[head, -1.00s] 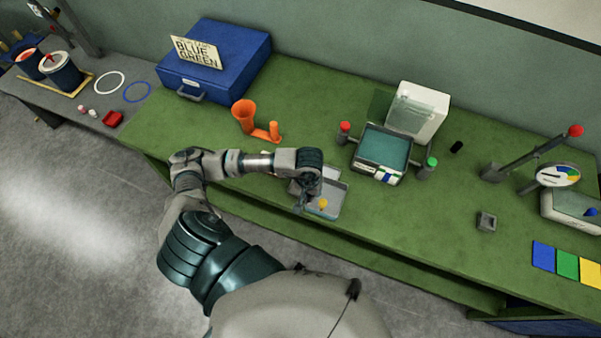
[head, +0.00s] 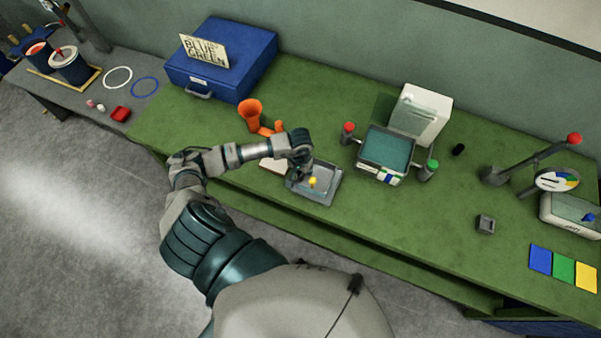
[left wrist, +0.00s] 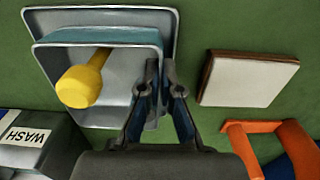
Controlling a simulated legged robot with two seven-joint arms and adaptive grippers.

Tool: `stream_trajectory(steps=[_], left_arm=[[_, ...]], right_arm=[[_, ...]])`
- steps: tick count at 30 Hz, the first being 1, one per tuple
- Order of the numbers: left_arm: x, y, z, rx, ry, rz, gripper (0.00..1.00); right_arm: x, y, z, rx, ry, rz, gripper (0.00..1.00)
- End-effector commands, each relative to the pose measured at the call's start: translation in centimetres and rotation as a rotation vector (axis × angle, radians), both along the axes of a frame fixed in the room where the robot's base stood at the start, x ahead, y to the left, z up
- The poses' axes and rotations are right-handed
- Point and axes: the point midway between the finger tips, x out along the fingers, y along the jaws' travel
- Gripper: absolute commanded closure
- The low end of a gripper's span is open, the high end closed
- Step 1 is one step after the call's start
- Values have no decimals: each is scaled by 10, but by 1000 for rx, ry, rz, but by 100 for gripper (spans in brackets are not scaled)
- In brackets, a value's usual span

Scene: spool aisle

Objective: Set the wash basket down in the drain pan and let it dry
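The grey wash basket (left wrist: 122,72) is in the left wrist view with a yellow knobbed piece (left wrist: 80,87) inside it. The basket overlaps the larger grey drain pan (left wrist: 100,14), whose rim shows beyond it. In the head view the basket with the yellow piece (head: 313,182) is over the drain pan (head: 325,197) near the bench's front edge. I cannot tell whether it touches the pan's floor. My left gripper (left wrist: 159,66) has its fingers close together on either side of the basket's wall; in the head view it (head: 303,176) is partly hidden. My right gripper is not in view.
A white pad (left wrist: 248,79) and an orange stand with a funnel (head: 250,115) are beside the pan. The wash basin (head: 385,150) with red- and green-topped posts stands to the right. A blue case (head: 225,65) is at the back left.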

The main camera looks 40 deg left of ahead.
Motion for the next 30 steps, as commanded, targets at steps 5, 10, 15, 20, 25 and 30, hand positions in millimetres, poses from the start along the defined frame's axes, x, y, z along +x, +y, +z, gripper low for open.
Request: stream_trajectory(steps=[5, 10, 15, 20, 25, 30], left_arm=[[0, -3, -1, 1, -2, -1, 100], [1, -2, -3, 1, -2, -1, 100], [0, 0, -4, -1, -1, 0, 70], [0, 0, -4, -1, -1, 0, 69], [0, 0, -2, -1, 0, 0, 69], [2, 0, 16, 1, -6, -2, 69]], right_arm=[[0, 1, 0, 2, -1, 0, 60], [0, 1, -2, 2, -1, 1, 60], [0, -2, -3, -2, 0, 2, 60], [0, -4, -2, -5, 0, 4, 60], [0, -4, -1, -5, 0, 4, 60], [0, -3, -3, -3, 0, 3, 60]])
